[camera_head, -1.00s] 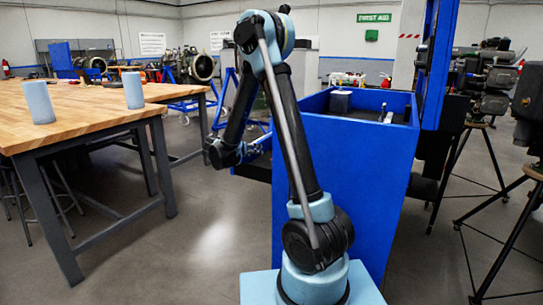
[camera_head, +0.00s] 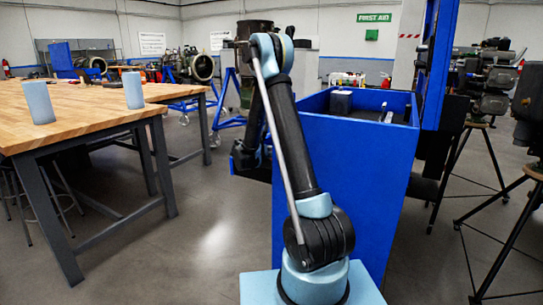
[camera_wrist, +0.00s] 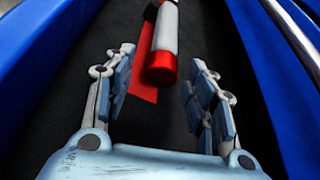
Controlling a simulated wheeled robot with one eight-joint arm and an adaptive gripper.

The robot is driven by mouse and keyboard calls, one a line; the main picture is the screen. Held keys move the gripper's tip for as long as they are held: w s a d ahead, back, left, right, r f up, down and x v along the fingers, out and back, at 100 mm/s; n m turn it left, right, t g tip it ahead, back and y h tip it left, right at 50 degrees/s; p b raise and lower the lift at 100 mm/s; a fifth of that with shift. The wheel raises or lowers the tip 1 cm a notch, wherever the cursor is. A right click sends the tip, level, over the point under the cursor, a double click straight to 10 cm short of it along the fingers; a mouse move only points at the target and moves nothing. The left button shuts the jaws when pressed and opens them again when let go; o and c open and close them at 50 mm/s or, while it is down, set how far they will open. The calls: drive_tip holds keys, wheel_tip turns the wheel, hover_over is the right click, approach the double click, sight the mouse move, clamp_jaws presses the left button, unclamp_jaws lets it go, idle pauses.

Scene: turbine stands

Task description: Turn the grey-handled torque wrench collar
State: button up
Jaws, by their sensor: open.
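In the wrist view, a light grey cylindrical handle (camera_wrist: 166,32) with a red collar-like end (camera_wrist: 160,70) lies on a dark surface. It looks like the grey-handled torque wrench; its far end runs out of the top of the picture. My gripper (camera_wrist: 161,62) is open, with one finger to each side. The red end lies between the fingertips, with gaps on both sides and no visible contact. In the head view the wrench cannot be made out, and my arm's end is low by the blue cabinet's left side, partly behind my arm link.
A red flat strip (camera_wrist: 142,88) lies beside the handle. Blue walls rise on both sides of the dark surface. In the head view, a blue cabinet (camera_head: 345,190) stands close to my arm, and a wooden table (camera_head: 85,103) with two light blue cylinders is at left.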

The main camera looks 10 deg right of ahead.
drive_tip(key=shift+w+d+f, duration=0.15)
drive_tip(key=shift+w+d, duration=0.05)
drive_tip(key=shift+w, duration=0.05)
drive_tip(key=shift+c, duration=0.3)
drive_tip(key=c, duration=1)
drive_tip(key=o, duration=1.1)
drive_tip(key=shift+c, duration=0.2)
drive_tip(key=v, duration=1.2)
drive_tip(key=shift+w, duration=0.1)
